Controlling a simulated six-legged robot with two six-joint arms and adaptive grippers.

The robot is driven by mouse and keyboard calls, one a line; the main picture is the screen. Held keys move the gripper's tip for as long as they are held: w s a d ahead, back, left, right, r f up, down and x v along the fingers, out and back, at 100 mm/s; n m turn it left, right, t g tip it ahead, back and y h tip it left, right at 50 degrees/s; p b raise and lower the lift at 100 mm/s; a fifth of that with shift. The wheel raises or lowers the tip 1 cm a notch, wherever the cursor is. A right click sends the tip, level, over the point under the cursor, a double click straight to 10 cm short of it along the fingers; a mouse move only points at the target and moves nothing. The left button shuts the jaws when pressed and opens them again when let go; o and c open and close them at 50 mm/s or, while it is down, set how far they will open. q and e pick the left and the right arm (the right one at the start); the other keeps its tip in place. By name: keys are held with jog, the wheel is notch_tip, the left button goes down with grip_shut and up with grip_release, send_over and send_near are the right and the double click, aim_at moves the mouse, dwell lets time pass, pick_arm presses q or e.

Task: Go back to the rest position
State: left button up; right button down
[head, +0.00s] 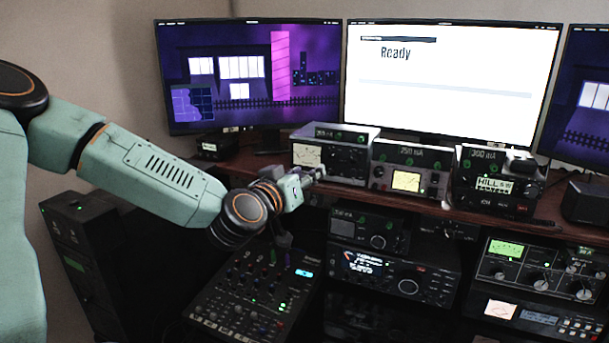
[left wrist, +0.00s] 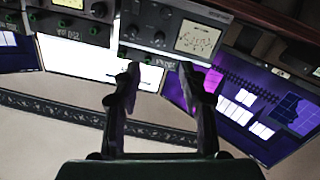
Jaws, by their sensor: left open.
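My left arm reaches in from the left in the head view. My left gripper (head: 311,176) is in front of the leftmost tuner box (head: 350,155) on the shelf. In the left wrist view my left gripper (left wrist: 159,78) has its two dark fingers apart with nothing between them. That view is turned upside down, and a box with a pale dial (left wrist: 197,38) lies beyond the fingertips. Whether the fingers touch the box cannot be told. The middle tuner box (head: 408,168) and the right tuner box (head: 493,184) stand beside it. My right gripper is not in view.
A mixer panel (head: 240,305) lies below my left wrist. Radio units (head: 395,275) stand under the wooden shelf (head: 455,207). Monitors (head: 250,75) stand behind the boxes; the middle screen (head: 450,85) reads "Ready". A dark cabinet (head: 80,235) stands at the left, beneath my arm.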

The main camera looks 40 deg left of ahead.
pick_arm(q)
jog(key=shift+w+f, duration=0.1)
dwell(0.5)
